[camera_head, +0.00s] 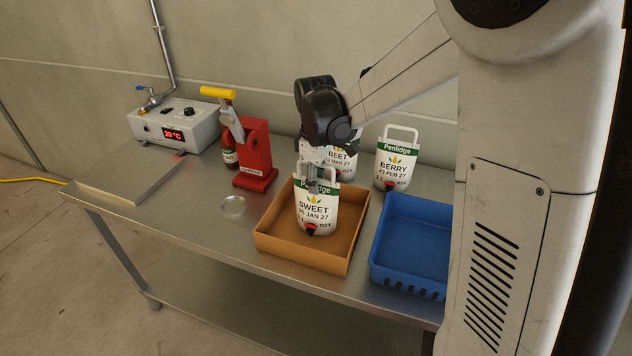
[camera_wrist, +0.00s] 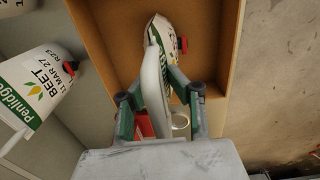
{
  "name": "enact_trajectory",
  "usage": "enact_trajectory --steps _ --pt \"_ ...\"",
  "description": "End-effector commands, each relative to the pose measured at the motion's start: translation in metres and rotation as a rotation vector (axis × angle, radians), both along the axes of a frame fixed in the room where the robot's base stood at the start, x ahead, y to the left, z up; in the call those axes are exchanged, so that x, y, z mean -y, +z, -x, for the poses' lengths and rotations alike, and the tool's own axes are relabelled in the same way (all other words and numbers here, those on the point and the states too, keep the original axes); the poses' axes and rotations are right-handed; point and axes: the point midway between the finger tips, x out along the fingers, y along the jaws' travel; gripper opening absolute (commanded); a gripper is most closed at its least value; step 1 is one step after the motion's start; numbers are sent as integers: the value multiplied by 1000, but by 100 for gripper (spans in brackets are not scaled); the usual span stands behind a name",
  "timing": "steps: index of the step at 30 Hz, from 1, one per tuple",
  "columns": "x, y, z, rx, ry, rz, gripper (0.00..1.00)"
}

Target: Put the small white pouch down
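The small white pouch (camera_head: 317,212), labelled Penlidge SWEET with a green band and a red tap, is upright in the cardboard tray (camera_head: 284,243) in the head view. I cannot tell whether its base touches the tray floor. My gripper (camera_head: 318,178) is above it, pointing down, with its fingers at the pouch's handle. In the wrist view the pouch (camera_wrist: 157,38) shows from above, edge-on, inside the tray (camera_wrist: 225,42). The fingers of my gripper (camera_wrist: 158,86) are closed in on the white handle from both sides.
A BEET pouch (camera_head: 342,161) and a BERRY pouch (camera_head: 394,164) stand behind the tray. A blue crate (camera_head: 410,243) is to its right.

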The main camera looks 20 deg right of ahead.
Motion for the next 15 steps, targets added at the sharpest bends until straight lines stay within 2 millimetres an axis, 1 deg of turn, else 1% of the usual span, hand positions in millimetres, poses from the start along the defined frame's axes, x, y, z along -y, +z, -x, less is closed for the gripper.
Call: enact_trajectory --steps 10,13,15 --pt "0 2 0 0 0 0 24" --pt "0 7 0 0 0 0 24" --pt "0 15 0 0 0 0 24"
